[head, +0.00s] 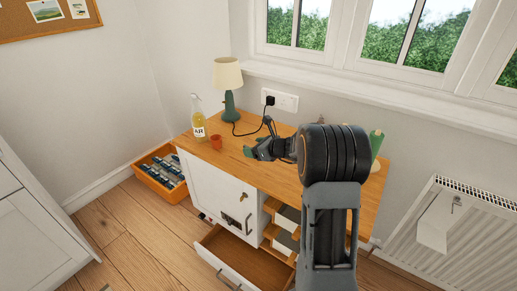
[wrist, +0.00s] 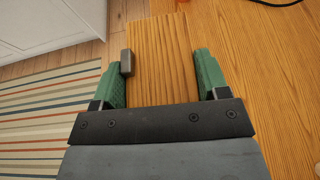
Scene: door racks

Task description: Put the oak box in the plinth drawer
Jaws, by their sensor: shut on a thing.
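The oak box (wrist: 160,65) shows in the wrist view as a pale, straight-grained wooden block between the green fingers of my gripper (wrist: 165,80). A small dark grey piece (wrist: 126,62) sits at its left edge beside the left finger. My gripper is shut on the box. In the head view my gripper (head: 258,149) is over the desk top, and the box cannot be made out there. The plinth drawer (head: 245,258) is pulled out low at the front of the white cabinet, and its visible inside is empty.
The wooden desk top (head: 220,165) holds a lamp (head: 228,90), a bottle (head: 198,118), a terracotta cup (head: 216,142) and a green cylinder (head: 376,142). An orange crate (head: 150,182) stands left on the floor.

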